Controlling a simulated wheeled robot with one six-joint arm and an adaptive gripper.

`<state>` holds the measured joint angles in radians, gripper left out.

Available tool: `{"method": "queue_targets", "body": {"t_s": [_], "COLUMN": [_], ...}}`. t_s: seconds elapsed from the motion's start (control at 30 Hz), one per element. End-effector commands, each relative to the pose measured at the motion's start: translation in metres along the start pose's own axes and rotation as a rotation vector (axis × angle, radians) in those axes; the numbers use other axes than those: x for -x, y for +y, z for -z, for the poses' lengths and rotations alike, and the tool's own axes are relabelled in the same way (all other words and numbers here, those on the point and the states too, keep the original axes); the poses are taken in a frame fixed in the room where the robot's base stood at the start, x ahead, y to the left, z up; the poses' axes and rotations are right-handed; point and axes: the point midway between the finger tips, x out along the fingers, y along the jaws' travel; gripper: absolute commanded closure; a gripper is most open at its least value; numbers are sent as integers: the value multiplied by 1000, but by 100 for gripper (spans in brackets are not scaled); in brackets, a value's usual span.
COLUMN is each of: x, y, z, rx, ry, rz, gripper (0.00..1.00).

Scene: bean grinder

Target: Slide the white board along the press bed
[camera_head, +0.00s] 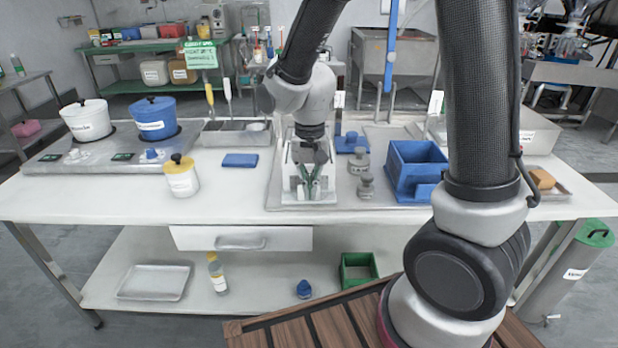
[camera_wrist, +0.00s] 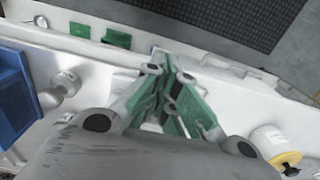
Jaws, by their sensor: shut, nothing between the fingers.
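A white board-like plate (camera_head: 293,158) lies on a grey bed (camera_head: 276,190) near the front middle of the table. I cannot tell clearly where the board ends and the press parts begin. My gripper (camera_head: 311,190) points down over this plate, with its green-padded fingers shut and empty. In the wrist view my gripper (camera_wrist: 182,118) has its fingertips close together above a pale surface. The gripper and wrist hide much of the plate. I cannot tell whether the fingertips touch it.
A blue bin (camera_head: 415,168) and grey weights (camera_head: 358,163) stand right of the plate. A yellow-lidded jar (camera_head: 181,178) and a blue pad (camera_head: 240,160) lie to its left. Two lidded pots (camera_head: 86,120) stand far left.

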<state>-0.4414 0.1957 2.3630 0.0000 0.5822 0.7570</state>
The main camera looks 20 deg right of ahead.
Motion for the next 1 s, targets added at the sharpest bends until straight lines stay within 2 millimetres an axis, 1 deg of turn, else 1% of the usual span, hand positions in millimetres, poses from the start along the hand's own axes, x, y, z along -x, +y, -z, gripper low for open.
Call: {"method": "queue_targets", "body": {"t_s": [0.03,0.1,0.27,0.3,0.4,0.5,0.7,1.0], "x": [-13,-28,-61,-60,-59,-59,-59,-58], "y": [1,1,1,0,1,0,0,0], "z": [-1,-2,-1,7,23,32,40,41], "rx": [0,1,1,-2,-2,0,1,1], "ry": [-5,-6,-5,0,1,0,-1,0], "rz": [-5,-6,-4,0,0,0,0,0], "gripper": [100,100,100,100,100,100,100,100]}}
